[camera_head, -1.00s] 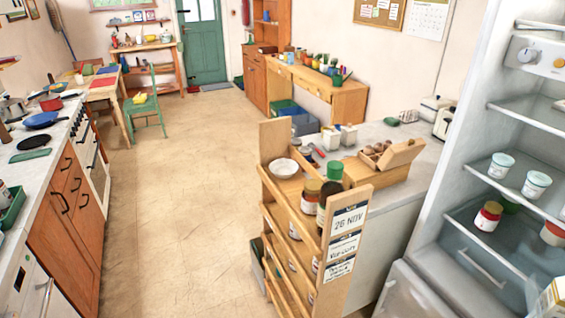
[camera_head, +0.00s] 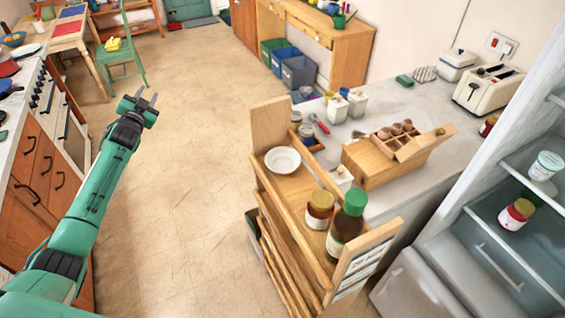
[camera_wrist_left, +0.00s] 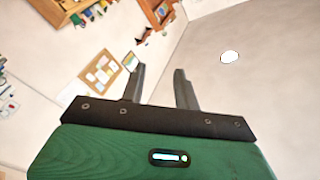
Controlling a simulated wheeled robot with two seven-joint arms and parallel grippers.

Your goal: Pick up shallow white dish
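The shallow white dish (camera_head: 283,160) sits upright on the top shelf of the wooden rack, at its far end. My left gripper (camera_head: 146,99) is raised over the floor, well to the left of the dish and apart from it. Its two fingers are spread, with nothing between them. In the left wrist view the open fingers (camera_wrist_left: 159,88) point toward the wall and ceiling, and the dish does not show there. My right gripper is not in view.
On the wooden rack (camera_head: 262,187), a brown bottle (camera_head: 346,226) with a green cap and a jar (camera_head: 319,209) stand nearer me. A wooden box (camera_head: 392,152) is on the counter to the right. The open fridge (camera_head: 513,235) is at right. Floor between is clear.

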